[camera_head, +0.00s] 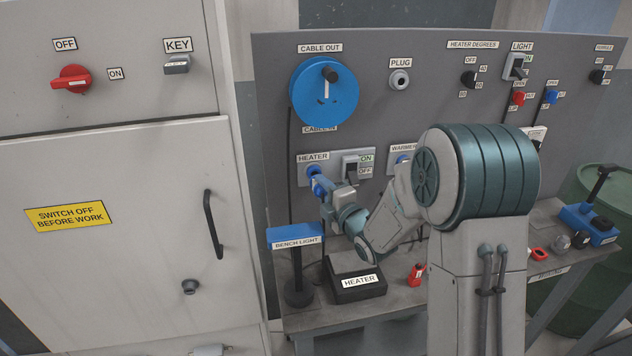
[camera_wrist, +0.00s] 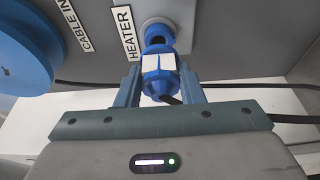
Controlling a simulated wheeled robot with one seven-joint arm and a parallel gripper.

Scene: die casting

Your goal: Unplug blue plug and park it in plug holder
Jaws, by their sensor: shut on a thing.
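The blue plug (camera_wrist: 158,75) with a white band sits between the two fingers of my gripper (camera_wrist: 160,88), which is shut on it. It lies right in front of the heater socket (camera_wrist: 158,32) under the HEATER label. The socket's dark opening shows past the plug's front end; I cannot tell whether the tip is still inside. In the head view the plug (camera_head: 320,188) is just below and right of the blue heater socket (camera_head: 313,171), with my gripper (camera_head: 324,193) behind it. A round grey holder (camera_head: 400,80) labelled PLUG is higher up on the panel, to the right.
A blue cable reel (camera_head: 324,90) is on the panel above the socket. The heater switch (camera_head: 356,168) is close on the right. A bench light (camera_head: 296,240) and a black heater box (camera_head: 355,275) stand on the bench below. A dark cable (camera_wrist: 240,84) runs behind my gripper.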

